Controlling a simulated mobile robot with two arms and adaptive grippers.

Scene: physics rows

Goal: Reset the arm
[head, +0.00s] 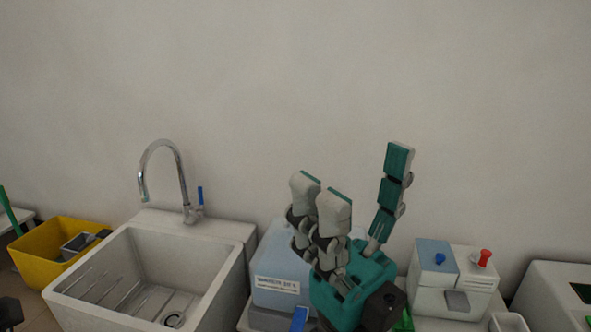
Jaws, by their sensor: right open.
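My right gripper (358,172) is raised in the lower middle of the head view, its fingers pointing up. It has teal and light grey fingers, two on the left and one on the right, set well apart. It is open, with nothing between the fingers. Its teal palm is in front of a pale blue container (281,268) and hides part of it. My left gripper is not recognisable in the view.
A white sink (222,285) with a chrome faucet (184,180) stands left of the gripper. A yellow bin (36,268) holding grey items is further left. A white and blue device (437,285) with a red knob stands to the right. The wall above is bare.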

